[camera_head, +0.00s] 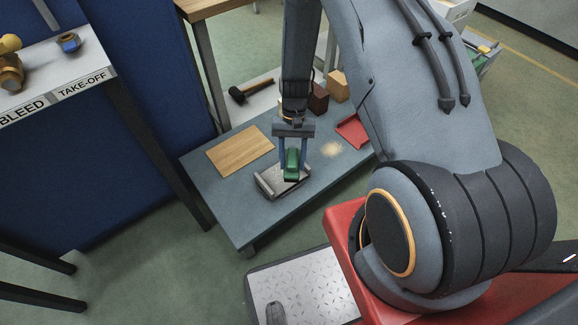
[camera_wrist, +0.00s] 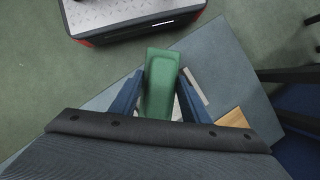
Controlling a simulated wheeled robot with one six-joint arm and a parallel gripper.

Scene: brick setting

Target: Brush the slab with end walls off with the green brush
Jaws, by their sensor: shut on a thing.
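The green brush (camera_head: 291,165) is in my gripper (camera_head: 292,160), which is shut on it. In the wrist view the brush (camera_wrist: 160,85) sits between the two blue fingers (camera_wrist: 158,95). The slab with end walls (camera_head: 268,184) is grey and lies on the low blue-grey table. The brush is over the slab; I cannot tell whether its underside touches it. In the wrist view only a pale part of the slab (camera_wrist: 196,88) shows beside the brush, the rest being hidden by brush and gripper.
A patch of pale crumbs (camera_head: 331,149) lies on the low table (camera_head: 225,205), right of the slab. A red dustpan (camera_head: 353,130) is at the right and a wooden board (camera_head: 240,151) at the left. Behind are a black-headed mallet (camera_head: 238,95) and brown blocks (camera_head: 319,99).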

